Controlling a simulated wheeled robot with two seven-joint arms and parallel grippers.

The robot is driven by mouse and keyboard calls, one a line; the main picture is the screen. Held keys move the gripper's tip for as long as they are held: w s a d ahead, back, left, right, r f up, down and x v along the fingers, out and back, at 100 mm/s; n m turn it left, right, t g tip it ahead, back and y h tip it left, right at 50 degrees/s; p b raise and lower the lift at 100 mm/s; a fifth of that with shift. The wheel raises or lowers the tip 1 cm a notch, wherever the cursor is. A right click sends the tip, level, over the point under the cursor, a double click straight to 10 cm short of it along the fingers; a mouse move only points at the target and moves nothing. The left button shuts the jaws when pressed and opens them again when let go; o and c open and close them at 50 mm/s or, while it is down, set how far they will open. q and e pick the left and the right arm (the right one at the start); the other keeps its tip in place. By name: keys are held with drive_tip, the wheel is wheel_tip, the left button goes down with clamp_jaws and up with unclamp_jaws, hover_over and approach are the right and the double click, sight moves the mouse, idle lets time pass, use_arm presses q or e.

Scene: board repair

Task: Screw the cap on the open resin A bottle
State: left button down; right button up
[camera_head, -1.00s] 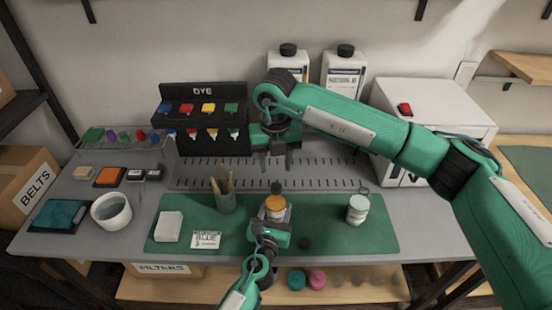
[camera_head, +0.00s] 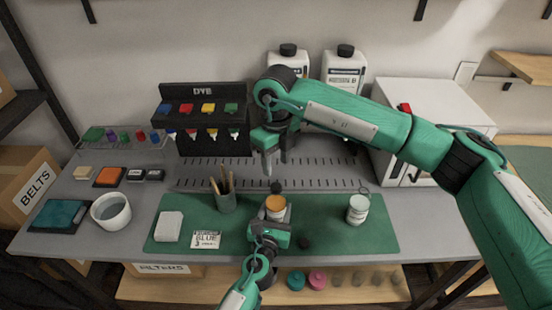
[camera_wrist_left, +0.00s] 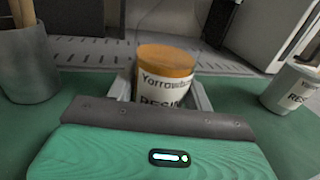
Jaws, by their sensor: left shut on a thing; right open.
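My left gripper (camera_head: 270,232) is shut on a small white resin jar (camera_wrist_left: 165,97) with an orange top, which stands upright on the green mat (camera_head: 330,238). Part of the jar's label is hidden by the gripper; "RESIN" is partly readable in the left wrist view. A small dark shape (camera_head: 277,187) shows just behind the orange top; I cannot tell what it is. My right gripper (camera_head: 273,170) is open and empty, above and behind the jar.
A second white resin jar (camera_head: 357,210) stands on the mat to the right. A cup of sticks (camera_head: 225,202), a white block (camera_head: 169,226) and a glue card (camera_head: 206,240) are to the left. Two large black-capped bottles (camera_head: 343,70) and a white cabinet (camera_head: 435,100) stand behind.

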sight(276, 186)
drive_tip(key=shift+f, duration=4)
clamp_jaws()
drive_tip(key=shift+o, duration=0.8)
unclamp_jaws()
wheel_tip(276, 186, up, 12)
